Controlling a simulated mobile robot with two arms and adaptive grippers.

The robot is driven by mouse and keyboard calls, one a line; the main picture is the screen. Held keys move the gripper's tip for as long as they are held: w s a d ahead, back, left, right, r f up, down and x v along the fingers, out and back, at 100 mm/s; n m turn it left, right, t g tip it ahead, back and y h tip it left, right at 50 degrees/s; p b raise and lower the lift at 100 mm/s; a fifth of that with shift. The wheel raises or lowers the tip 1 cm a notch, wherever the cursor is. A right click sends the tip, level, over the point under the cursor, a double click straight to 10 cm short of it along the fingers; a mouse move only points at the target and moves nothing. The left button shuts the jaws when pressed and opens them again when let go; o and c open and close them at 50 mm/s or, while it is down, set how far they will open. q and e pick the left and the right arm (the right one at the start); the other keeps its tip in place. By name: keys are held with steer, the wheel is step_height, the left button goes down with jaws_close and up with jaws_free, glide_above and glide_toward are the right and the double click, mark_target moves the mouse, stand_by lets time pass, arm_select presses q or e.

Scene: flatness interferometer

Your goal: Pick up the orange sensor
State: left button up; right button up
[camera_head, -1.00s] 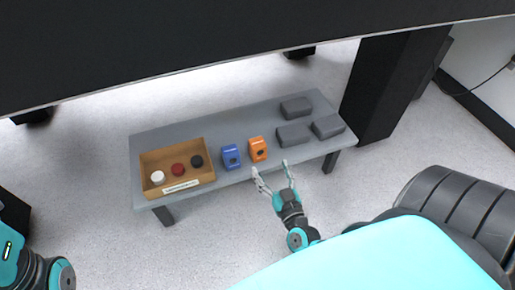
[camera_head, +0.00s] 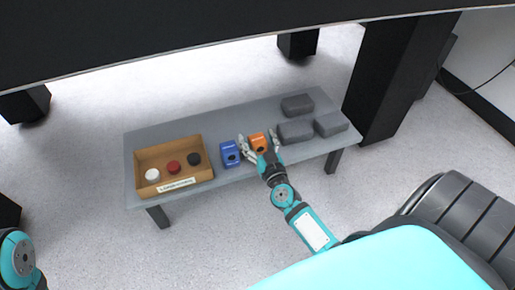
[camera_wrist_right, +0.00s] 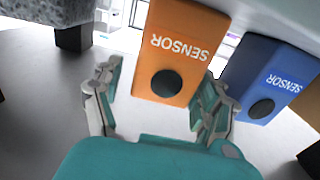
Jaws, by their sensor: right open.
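The orange sensor (camera_head: 257,141) stands on the grey bench (camera_head: 205,122), just right of the blue sensor (camera_head: 230,154). My right gripper (camera_head: 260,143) is open at the bench's front side, with its fingertips on either side of the orange sensor. In the right wrist view the orange sensor (camera_wrist_right: 178,55) shows its word label and dark round hole between the open fingers (camera_wrist_right: 158,95); I see no clear grip on it. One finger is close to the gap beside the blue sensor (camera_wrist_right: 268,80). My left arm shows at the lower left, but its gripper is out of view.
A brown tray (camera_head: 173,141) at the bench's left holds white, red and black round pieces. Several grey blocks (camera_head: 296,132) lie right of the orange sensor. A dark overhead surface (camera_head: 200,35) spans the top, with black legs behind the bench.

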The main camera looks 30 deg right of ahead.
steer(key=c, duration=1.4)
steer(key=shift+r, duration=0.1)
steer(key=shift+c, duration=0.2)
